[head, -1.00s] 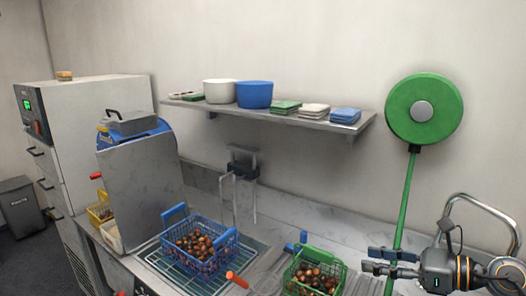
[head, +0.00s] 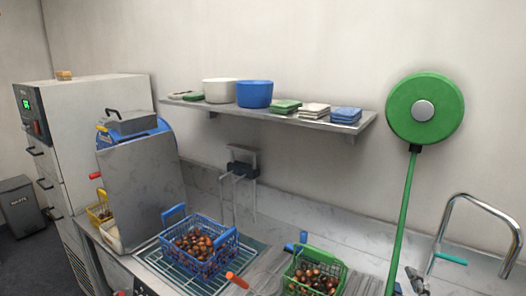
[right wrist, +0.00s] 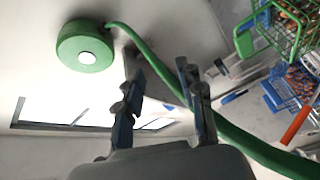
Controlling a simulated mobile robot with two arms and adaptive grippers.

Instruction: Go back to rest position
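My left gripper is in neither view. A blue basket of chestnuts (head: 228,262) stands on a wire rack on the counter. A green basket of chestnuts (head: 338,282) stands to its right; both baskets also show at the upper right of the right wrist view.
A curved metal tap (head: 487,205) is to the right. A wall shelf (head: 290,118) holds bowls and folded cloths. A grey bin (head: 20,205) stands at far left.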

